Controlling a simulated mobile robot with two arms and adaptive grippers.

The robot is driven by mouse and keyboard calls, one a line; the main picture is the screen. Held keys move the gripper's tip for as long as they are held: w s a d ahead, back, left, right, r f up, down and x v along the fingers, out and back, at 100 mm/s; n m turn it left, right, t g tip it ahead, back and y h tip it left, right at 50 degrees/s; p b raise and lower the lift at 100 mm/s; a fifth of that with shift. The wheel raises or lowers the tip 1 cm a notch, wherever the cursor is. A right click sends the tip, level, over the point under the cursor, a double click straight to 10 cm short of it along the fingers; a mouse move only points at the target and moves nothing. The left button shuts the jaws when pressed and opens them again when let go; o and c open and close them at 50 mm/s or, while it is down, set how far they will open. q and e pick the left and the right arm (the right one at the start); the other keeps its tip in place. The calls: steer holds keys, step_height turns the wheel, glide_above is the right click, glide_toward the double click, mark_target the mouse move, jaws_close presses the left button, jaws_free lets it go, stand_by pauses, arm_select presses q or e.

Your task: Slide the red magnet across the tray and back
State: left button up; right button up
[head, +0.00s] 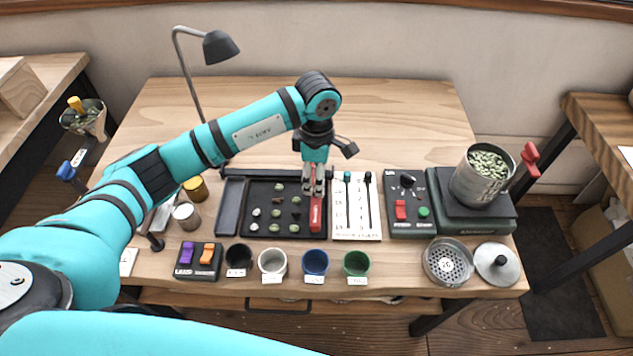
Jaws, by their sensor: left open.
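The red magnet (316,216) is a long red bar at the right end of the black tray (254,187). Its far end is partly hidden by my left gripper. The tray holds several green and pale beans and small dark bits, spread over its left and middle part. My left gripper (314,189) points down over the far end of the magnet, with its fingers open. I cannot tell whether the fingers touch the magnet. My right gripper is not in view.
A white slider panel (342,232) and a dark switch box (411,229) stand right of the tray. Several cups, including a blue cup (315,262), line the front. A scale (464,227) bears a bean can (480,177). The table's back is mostly clear beside the lamp (219,47).

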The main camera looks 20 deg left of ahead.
arm_select(q)
step_height(320, 180, down, 2)
steer(key=shift+f, duration=0.6)
steer(key=c, duration=0.9)
jaws_close()
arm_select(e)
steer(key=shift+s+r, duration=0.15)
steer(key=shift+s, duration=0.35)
